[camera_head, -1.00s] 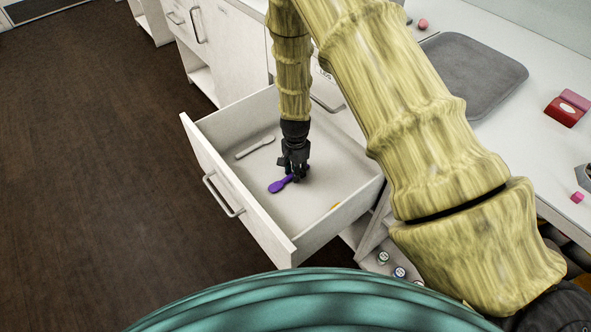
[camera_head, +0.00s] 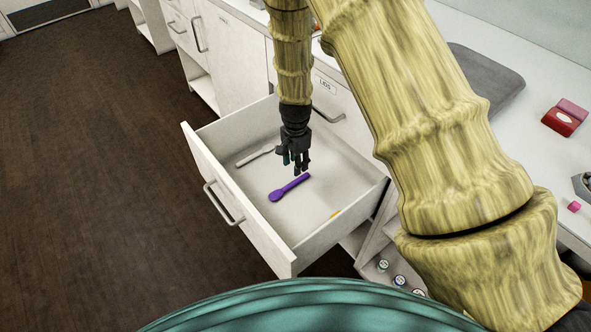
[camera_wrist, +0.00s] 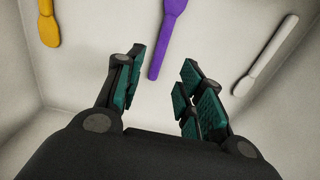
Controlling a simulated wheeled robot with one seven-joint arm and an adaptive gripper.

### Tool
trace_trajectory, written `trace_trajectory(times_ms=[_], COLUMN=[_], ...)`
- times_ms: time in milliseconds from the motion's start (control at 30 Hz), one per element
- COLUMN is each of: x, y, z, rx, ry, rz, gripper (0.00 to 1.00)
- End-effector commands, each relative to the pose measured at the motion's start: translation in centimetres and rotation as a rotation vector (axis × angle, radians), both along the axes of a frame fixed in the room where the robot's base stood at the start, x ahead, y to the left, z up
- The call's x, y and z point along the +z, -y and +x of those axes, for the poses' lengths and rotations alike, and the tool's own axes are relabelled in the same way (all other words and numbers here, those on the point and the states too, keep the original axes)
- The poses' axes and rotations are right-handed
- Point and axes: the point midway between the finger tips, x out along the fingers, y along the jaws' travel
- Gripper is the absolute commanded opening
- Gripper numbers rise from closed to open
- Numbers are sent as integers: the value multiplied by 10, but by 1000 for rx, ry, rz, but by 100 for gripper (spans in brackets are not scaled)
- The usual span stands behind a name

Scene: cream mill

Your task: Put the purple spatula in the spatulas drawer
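The purple spatula (camera_head: 289,188) lies flat on the floor of the open drawer (camera_head: 240,218), near its middle. It also shows in the wrist view (camera_wrist: 166,40), beyond my fingertips and apart from them. My gripper (camera_head: 297,166) is just above the drawer floor, behind the spatula's handle end. A white spatula (camera_head: 256,155) and an orange spatula (camera_head: 335,214) lie in the same drawer and also show in the wrist view. No label is visible on this drawer.
A closed drawer labelled LIDS (camera_head: 325,86) is behind the open one. The white counter (camera_head: 525,150) at right holds a grey tray (camera_head: 487,75), a red box (camera_head: 564,121) and a pink block (camera_head: 574,206). Small jars (camera_head: 398,280) sit on a low shelf. The dark floor at left is clear.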

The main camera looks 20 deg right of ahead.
Motion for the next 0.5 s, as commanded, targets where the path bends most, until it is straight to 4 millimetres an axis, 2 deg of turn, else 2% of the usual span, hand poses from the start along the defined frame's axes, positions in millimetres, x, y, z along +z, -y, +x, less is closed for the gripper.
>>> trace_trajectory(times_ms=[33, 200, 500], x=[9, 26, 33], y=[0, 0, 0], z=[1, 0, 0], rx=[0, 1, 0], ry=[3, 1, 0], rz=[-1, -1, 0], gripper=[38, 38, 38])
